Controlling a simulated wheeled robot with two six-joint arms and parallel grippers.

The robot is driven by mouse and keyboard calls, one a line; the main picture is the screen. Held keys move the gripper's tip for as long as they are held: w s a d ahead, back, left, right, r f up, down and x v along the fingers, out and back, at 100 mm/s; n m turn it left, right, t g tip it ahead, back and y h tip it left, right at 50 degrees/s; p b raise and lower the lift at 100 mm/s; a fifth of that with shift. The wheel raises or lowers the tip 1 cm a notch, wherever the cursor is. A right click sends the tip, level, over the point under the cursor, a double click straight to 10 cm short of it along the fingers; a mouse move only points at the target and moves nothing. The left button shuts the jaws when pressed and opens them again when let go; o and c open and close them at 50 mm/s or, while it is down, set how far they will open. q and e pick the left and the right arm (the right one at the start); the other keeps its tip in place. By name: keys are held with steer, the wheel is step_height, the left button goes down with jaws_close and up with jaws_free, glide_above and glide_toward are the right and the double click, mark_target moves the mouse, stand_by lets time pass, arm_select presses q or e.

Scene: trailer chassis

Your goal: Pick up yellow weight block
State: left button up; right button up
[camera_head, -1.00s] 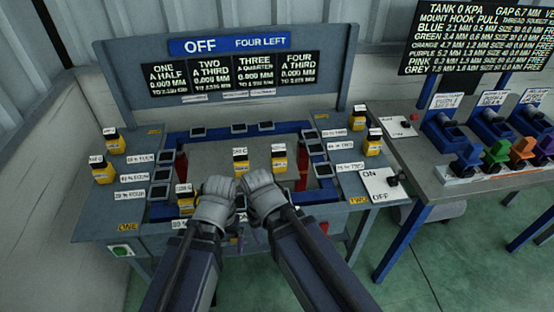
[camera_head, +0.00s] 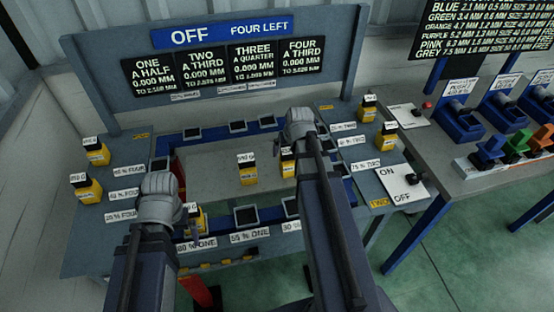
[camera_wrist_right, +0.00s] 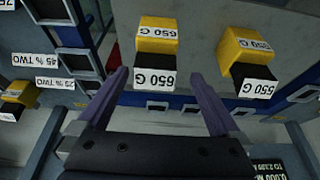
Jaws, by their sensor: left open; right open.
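Several yellow weight blocks with black tops and white labels stand on the grey bench. In the head view, one yellow block (camera_head: 288,169) is partly hidden by my right gripper (camera_head: 283,143), which is above it. In the right wrist view, this block (camera_wrist_right: 157,46), labelled 650 G, lies between the open, empty fingers of the right gripper (camera_wrist_right: 159,76). A second block (camera_head: 247,175) stands left of it and shows in the wrist view (camera_wrist_right: 245,48), labelled 550 G. My left gripper (camera_head: 188,213) is low at the front left, beside a partly hidden block (camera_head: 200,222).
More yellow blocks stand at the left (camera_head: 97,156) and right (camera_head: 367,113) sides of the bench. Black square pads (camera_head: 246,215) edge the recessed centre. An upright OFF sign board (camera_head: 225,37) stands behind. A second table (camera_head: 470,180) with coloured clamps is at right.

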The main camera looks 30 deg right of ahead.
mark_target(288, 157)
steer(key=shift+w, duration=0.15)
steer(key=shift+w+d+f+b, duration=0.1)
steer(key=shift+f+b, duration=0.55)
steer(key=shift+b, duration=0.05)
steer(key=shift+w+d+f+b, duration=0.1)
steer(key=shift+w+f+b, duration=0.2)
steer(key=shift+f+b, duration=0.35)
steer(key=b+x, duration=0.4)
steer(key=x, duration=0.1)
steer(key=shift+s+d+f+b, duration=0.1)
steer(key=shift+d+b, duration=0.15)
steer(key=shift+b, duration=0.15)
steer(key=shift+c, duration=0.4)
jaws_close()
